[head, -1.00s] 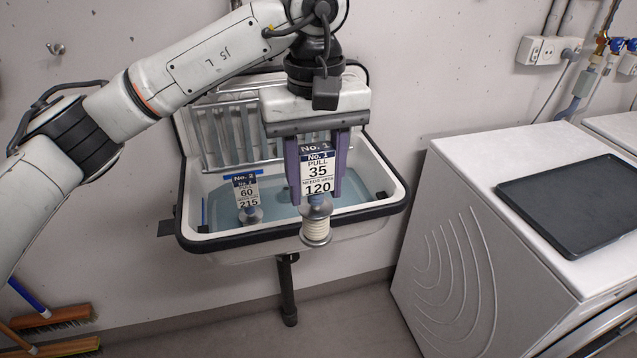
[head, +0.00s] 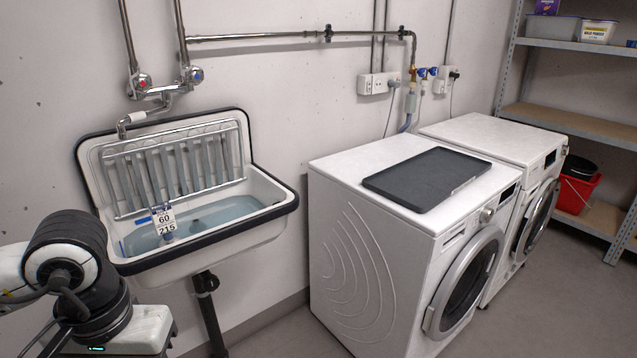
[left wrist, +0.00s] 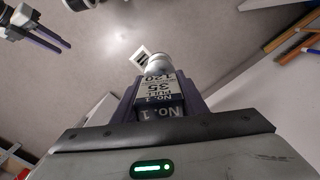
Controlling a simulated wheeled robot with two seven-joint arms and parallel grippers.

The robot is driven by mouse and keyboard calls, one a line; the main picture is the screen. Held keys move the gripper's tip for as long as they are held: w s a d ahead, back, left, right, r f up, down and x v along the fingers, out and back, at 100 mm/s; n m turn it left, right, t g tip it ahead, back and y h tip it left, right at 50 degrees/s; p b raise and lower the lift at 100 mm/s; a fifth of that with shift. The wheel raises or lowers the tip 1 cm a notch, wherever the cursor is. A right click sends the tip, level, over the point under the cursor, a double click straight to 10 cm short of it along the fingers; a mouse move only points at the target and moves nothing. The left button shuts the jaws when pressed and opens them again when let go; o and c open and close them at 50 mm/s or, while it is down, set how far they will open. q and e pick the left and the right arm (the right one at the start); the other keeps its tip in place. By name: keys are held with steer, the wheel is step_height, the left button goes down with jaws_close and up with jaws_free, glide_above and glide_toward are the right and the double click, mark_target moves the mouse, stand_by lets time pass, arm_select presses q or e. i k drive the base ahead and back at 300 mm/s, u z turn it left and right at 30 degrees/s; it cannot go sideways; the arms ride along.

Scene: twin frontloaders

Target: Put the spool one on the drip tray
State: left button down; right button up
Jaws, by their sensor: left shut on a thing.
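The dark drip tray (head: 428,179) lies flat and empty on top of the nearer white washing machine. In the left wrist view, my left gripper (left wrist: 157,88) is shut on spool one, gripping its block with the "No. 1, 35, 120" label. The pale round spool one (left wrist: 158,63) sticks out past the fingertips. In the head view my left wrist shows at the lower left, with the fingers and spool one out of sight. My right gripper (left wrist: 48,36) shows small at the upper left of the left wrist view, its purple fingers apart, nothing visible between them.
The wall sink (head: 283,205) holds water and a second labelled spool (head: 164,222). The nearer washing machine (head: 350,260) stands right of the sink, with another machine (head: 500,140) beyond. Shelves (head: 565,120) and a red bucket (head: 578,190) are at the right. Floor in front is clear.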

mark_target(416, 194)
steer(key=z, duration=1.4)
steer(key=i, duration=1.05)
steer(key=z, duration=0.15)
